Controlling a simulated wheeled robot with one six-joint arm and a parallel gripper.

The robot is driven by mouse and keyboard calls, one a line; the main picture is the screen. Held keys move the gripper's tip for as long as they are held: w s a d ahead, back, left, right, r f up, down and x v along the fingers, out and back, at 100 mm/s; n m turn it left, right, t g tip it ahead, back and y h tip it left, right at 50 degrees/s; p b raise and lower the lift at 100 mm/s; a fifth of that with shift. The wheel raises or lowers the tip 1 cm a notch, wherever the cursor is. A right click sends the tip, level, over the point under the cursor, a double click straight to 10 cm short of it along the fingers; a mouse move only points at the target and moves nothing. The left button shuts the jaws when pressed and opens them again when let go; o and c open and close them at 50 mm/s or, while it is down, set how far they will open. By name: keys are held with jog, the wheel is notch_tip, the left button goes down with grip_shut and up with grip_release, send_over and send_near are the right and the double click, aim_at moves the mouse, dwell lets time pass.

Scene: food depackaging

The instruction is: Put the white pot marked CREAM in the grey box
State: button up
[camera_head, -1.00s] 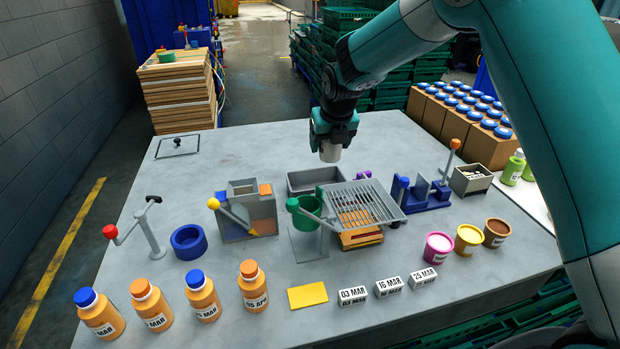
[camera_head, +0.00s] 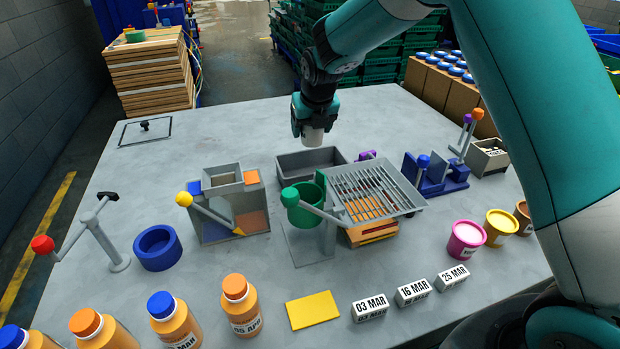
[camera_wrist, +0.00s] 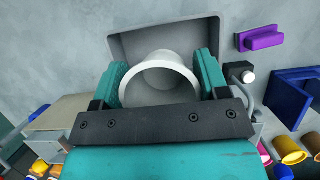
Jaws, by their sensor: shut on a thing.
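My gripper (camera_head: 314,128) is shut on a white pot (camera_head: 312,137) and holds it in the air above the back of the table. The pot also shows between the two teal fingers in the wrist view (camera_wrist: 160,80); its marking is not visible. A grey box (camera_head: 290,165), open at the top, stands on the table just below the pot in the head view. In the wrist view the box (camera_wrist: 130,48) lies behind and beneath the pot, which hides part of it. I cannot tell the exact height of the pot above the box.
A slotted grey rack (camera_head: 405,198) and a green cup on a stand (camera_head: 306,205) are in front of the box. A grey fixture with a yellow-knobbed lever (camera_head: 228,205) stands to the left. A purple handle (camera_wrist: 261,38) is right of the box. The table's back left is mostly clear.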

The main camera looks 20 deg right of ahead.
notch_tip(320, 180, down, 11)
jog(key=shift+a+r+p, duration=0.1)
jog(key=shift+p, duration=1.1)
jog(key=o, duration=1)
jog(key=shift+s, duration=0.1)
jog(key=shift+c, duration=0.2)
